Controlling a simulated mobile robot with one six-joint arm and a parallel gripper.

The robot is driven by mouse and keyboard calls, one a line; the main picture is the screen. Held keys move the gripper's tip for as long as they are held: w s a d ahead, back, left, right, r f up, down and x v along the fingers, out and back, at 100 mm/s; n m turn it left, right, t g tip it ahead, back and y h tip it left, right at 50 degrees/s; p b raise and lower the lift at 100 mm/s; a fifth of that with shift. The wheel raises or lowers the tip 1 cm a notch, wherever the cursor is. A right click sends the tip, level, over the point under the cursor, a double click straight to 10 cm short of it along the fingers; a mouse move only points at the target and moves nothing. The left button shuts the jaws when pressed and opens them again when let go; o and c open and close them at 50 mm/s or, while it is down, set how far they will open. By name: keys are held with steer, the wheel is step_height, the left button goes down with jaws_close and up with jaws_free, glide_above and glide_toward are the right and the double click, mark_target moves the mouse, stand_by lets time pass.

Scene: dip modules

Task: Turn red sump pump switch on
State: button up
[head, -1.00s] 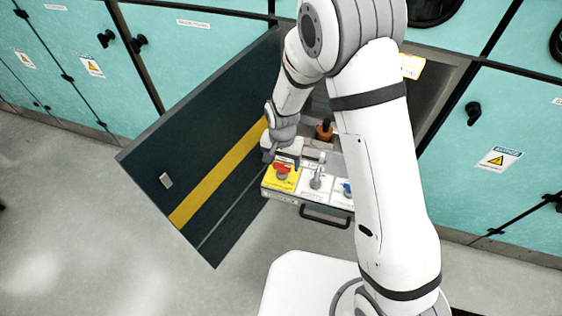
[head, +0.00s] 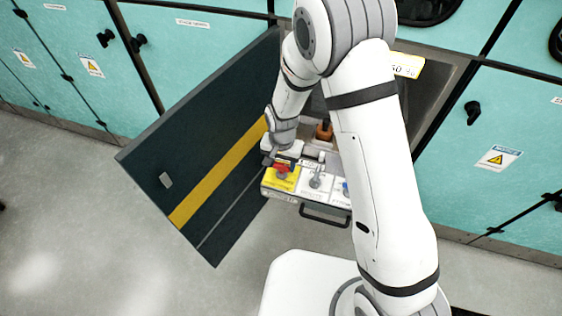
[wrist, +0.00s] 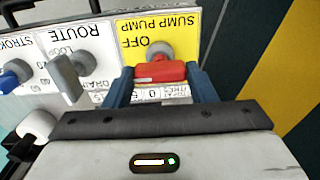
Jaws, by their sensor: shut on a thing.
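The red sump pump switch (wrist: 158,72) sits on a yellow panel (wrist: 185,30) whose lettering, upside down in the wrist view, reads "SUMP PUMP" and "OFF". In the wrist view my gripper (wrist: 159,77) has its two blue fingers on either side of the red handle, shut on it. The handle lies crosswise between the fingers. In the head view the red switch (head: 282,168) shows at the left end of the control box, with my gripper (head: 284,160) right at it. Part of the switch's dial marking is hidden by the handle and gripper.
Beside the yellow panel are a white panel with a grey "ROUTE" lever (wrist: 68,78) and one with a blue knob (wrist: 14,74). The dark open door (head: 215,150) with a yellow stripe stands close on the left. A dark drawer handle (head: 325,217) juts out below.

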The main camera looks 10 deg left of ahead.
steer(key=shift+n, duration=0.3)
steer(key=n+b, duration=0.2)
steer(key=shift+f+n, duration=0.15)
steer(key=shift+n, duration=0.15)
steer(key=n+b, duration=0.3)
steer(key=n, duration=0.2)
steer(key=n+b, duration=0.1)
steer(key=n, duration=0.4)
steer(key=n+b, duration=0.1)
steer(key=n, duration=0.3)
steer(key=shift+n+b, duration=0.4)
steer(key=o, duration=1)
steer(key=shift+c, duration=0.2)
